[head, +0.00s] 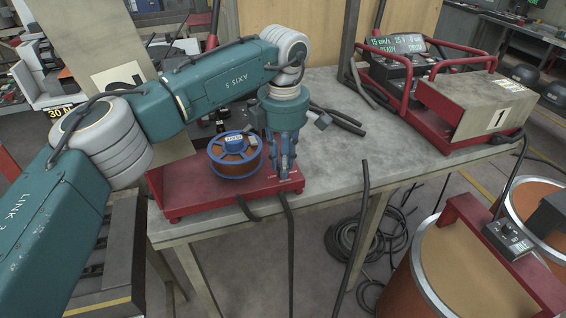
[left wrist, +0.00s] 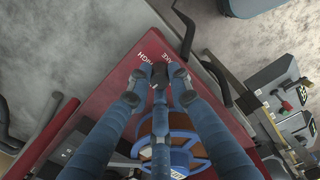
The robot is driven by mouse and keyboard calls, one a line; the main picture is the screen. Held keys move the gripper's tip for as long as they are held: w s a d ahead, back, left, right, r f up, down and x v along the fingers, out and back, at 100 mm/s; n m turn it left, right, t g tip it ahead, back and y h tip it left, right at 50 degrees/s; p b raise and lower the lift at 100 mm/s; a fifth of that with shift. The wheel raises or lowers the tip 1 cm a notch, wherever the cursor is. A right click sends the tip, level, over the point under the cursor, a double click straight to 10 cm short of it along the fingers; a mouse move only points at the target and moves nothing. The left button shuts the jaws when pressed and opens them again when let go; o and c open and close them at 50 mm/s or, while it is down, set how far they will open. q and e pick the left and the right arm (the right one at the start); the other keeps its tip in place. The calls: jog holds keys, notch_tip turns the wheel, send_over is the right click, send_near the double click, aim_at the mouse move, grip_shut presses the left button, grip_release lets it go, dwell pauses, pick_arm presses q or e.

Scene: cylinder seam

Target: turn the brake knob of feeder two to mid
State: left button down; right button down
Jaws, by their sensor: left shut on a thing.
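My left gripper (head: 284,170) points down at the front right corner of a red wire feeder (head: 192,196) on the bench. In the left wrist view, the left gripper (left wrist: 160,78) is shut around a small dark knob (left wrist: 160,73), with a finger on each side. White lettering on the red base beside it reads "HIGH" and part of "BRAKE". The fingers hide much of the knob, so its setting cannot be read. In the head view the knob is hidden by the fingers. My right gripper is not in view.
A blue-rimmed wire spool (head: 235,157) sits on the feeder, just left of the gripper. A number placard (head: 120,78) behind my arm is partly covered. Another red-framed machine with a box marked 1 (head: 480,103) stands at the bench's right. The bench middle (head: 345,150) is mostly clear.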

pick_arm(q)
jog(key=shift+w+r, duration=0.1)
jog(key=c, duration=1.6)
grip_release()
jog(key=r, duration=1.2)
jog(key=shift+s, duration=0.25)
